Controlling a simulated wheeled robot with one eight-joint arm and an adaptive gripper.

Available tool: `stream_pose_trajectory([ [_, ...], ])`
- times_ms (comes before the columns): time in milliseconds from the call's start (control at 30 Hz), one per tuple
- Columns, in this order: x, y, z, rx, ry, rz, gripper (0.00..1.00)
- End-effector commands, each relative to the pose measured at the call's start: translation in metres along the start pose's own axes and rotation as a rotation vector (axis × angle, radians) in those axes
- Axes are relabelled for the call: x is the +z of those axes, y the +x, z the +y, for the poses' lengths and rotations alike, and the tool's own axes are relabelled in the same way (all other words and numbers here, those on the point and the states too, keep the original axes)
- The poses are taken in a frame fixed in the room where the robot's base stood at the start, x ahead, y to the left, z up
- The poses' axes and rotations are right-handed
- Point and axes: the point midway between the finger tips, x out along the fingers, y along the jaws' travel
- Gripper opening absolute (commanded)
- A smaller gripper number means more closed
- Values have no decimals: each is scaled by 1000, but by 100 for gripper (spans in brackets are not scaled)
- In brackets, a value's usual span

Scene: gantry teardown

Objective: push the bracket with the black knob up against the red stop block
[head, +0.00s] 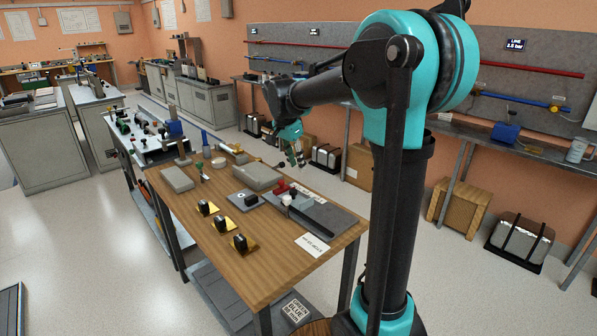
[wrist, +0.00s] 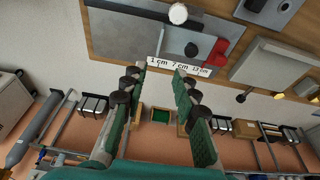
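The red stop block (head: 281,186) stands at the far left end of a grey plate (head: 331,217) on the wooden table. In the wrist view the red block (wrist: 220,50) has a round black knob (wrist: 192,50) close beside it. I cannot tell whether the knob's bracket touches the block. A white knob (wrist: 178,14) stands apart from the black one; it also shows in the head view (head: 287,199). My gripper (head: 297,160) is above the table's far side, past the plate. In the wrist view its two fingers (wrist: 160,92) are apart with nothing between them.
A printed scale strip (wrist: 180,66) lies along the plate's edge. Several gold brackets with black parts (head: 223,223) stand at the table's near left. Grey blocks (head: 257,177) lie further back. A white card (head: 312,246) lies at the front right.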

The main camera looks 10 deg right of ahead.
Motion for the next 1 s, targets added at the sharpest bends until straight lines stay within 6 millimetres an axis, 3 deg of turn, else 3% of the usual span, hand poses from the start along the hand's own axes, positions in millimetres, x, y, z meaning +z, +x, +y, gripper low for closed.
stream_pose_trajectory([
  [167, -1, 18, 0, 0, 0, 0, 29],
  [800, 0, 132, 0, 0, 0, 0, 29],
  [1000, 0, 159, 0, 0, 0, -1, 29],
])
